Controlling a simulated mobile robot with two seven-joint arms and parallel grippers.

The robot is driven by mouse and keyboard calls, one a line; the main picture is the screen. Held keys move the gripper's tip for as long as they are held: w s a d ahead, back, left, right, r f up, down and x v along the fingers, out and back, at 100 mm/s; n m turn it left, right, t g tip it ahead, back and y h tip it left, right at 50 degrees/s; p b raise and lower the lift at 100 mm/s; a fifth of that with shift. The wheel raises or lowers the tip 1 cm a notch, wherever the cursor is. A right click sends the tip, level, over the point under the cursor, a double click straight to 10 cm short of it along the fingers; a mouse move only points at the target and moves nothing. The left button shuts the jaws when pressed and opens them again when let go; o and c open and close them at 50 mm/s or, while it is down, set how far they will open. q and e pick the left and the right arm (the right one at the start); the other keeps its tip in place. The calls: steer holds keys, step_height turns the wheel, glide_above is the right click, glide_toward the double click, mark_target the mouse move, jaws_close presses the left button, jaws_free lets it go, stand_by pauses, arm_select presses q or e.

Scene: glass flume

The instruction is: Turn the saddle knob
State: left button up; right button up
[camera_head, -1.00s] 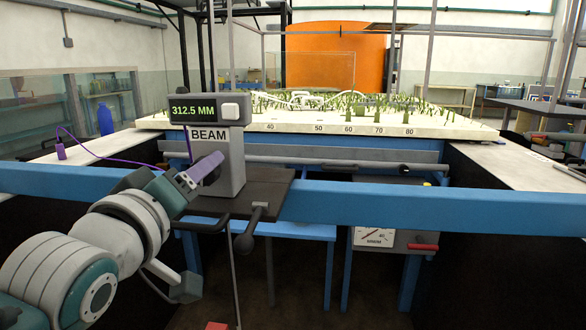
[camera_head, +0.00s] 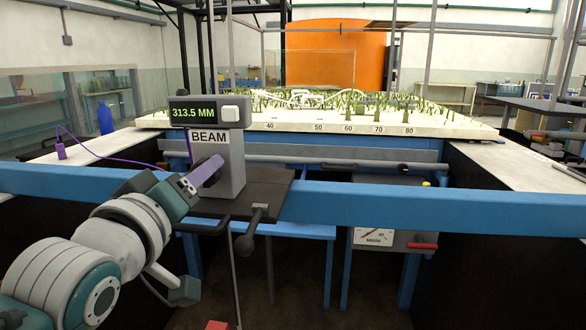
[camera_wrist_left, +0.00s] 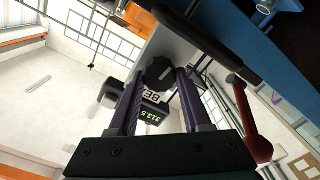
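The grey saddle post labelled BEAM (camera_head: 231,165) stands on a dark plate (camera_head: 262,190) across the blue rail. Its display (camera_head: 193,113) reads 313.5 MM. The dark saddle knob (camera_wrist_left: 160,73) is on the post's side; in the head view it is mostly hidden by my fingers. My left gripper (camera_head: 207,170) reaches it from the lower left. In the left wrist view its purple fingers (camera_wrist_left: 160,82) lie on either side of the knob and appear closed on it. My right gripper is in neither view.
A blue rail (camera_head: 420,207) crosses in front. A dark ball-ended lever (camera_head: 247,240) hangs from the plate's front edge, close to my left arm. Behind is a pale bed (camera_head: 330,124) with green stalks. A purple cable and blue bottle (camera_head: 105,118) are at left.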

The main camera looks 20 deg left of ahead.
arm_select(q)
steer(key=o, duration=0.4)
steer(key=shift+o, duration=0.2)
steer(key=v, duration=1)
steer(key=shift+a, duration=0.1)
